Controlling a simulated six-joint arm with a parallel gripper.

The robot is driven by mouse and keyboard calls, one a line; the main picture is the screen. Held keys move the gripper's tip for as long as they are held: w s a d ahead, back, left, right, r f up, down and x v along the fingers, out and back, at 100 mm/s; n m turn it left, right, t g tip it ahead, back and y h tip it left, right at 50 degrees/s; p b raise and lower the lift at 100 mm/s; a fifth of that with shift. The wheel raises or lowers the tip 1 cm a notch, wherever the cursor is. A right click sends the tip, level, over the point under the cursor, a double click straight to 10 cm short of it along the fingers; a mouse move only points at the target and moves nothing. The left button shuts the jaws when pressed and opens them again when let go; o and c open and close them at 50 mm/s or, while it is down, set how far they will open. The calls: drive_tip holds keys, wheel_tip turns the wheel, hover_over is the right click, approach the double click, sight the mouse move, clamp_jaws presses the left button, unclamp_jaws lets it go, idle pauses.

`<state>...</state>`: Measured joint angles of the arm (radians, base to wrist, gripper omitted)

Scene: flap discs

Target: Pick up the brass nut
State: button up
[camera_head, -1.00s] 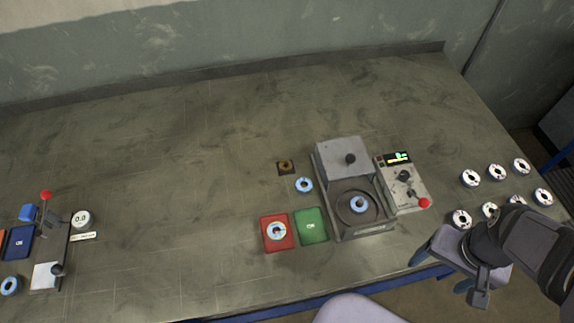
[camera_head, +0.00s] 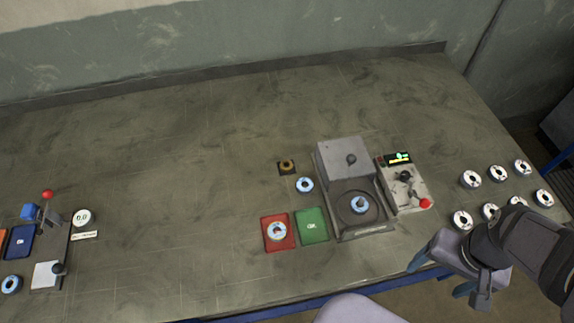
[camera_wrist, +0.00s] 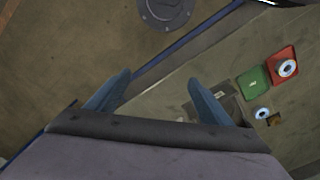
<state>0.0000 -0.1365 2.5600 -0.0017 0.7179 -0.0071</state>
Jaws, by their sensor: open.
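My gripper (camera_head: 440,274) is at the front right edge of the table, well to the right of the nut and nearer the front. Its two blue fingers are apart and empty; they also show in the wrist view (camera_wrist: 158,80).
A blue-ringed disc (camera_head: 305,185) lies close to the nut. The grey machine (camera_head: 350,190) and control box (camera_head: 403,185) stand between nut and gripper. Red (camera_head: 277,233) and green (camera_head: 312,226) pads lie in front. Several white discs (camera_head: 471,179) lie right. The table's centre-left is clear.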

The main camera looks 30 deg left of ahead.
drive_tip(key=shift+c, duration=0.3)
drive_tip(key=c, duration=0.5)
drive_tip(key=shift+o, duration=0.2)
drive_tip(key=w+a+f+n+t+b, duration=0.15)
drive_tip(key=w+a+b, duration=0.25)
drive_tip(key=w+a, duration=0.4)
drive_tip(key=w+a+f+n+t+b, duration=0.1)
drive_tip(key=w+a+f+n+b, duration=0.2)
drive_tip(key=w+a, duration=0.5)
drive_tip(key=shift+n+y, duration=0.7)
drive_tip(key=shift+n, duration=0.15)
drive_tip(key=a+b, duration=0.1)
drive_tip(key=a, duration=0.3)
drive_tip(key=a+f+b, duration=0.1)
drive_tip(key=a, duration=0.4)
drive_tip(key=a+f+b, duration=0.1)
drive_tip(key=a, duration=0.3)
drive_tip(key=shift+w+a+f, duration=0.2)
drive_tip(key=shift+w+a, duration=0.1)
drive_tip(key=s+a+f+n+y+b, duration=0.2)
drive_tip(key=s+a+b, duration=0.1)
drive_tip(key=a, duration=1.3)
drive_tip(key=shift+t, duration=0.45)
drive_tip(key=shift+d+p+x, duration=0.1)
drive_tip(key=shift+p+x, duration=0.8)
drive_tip(key=shift+x, duration=0.95)
drive_tip(key=shift+d+p+x, duration=0.15)
drive_tip(key=shift+p+x, duration=0.7)
drive_tip(key=shift+x, duration=1.05)
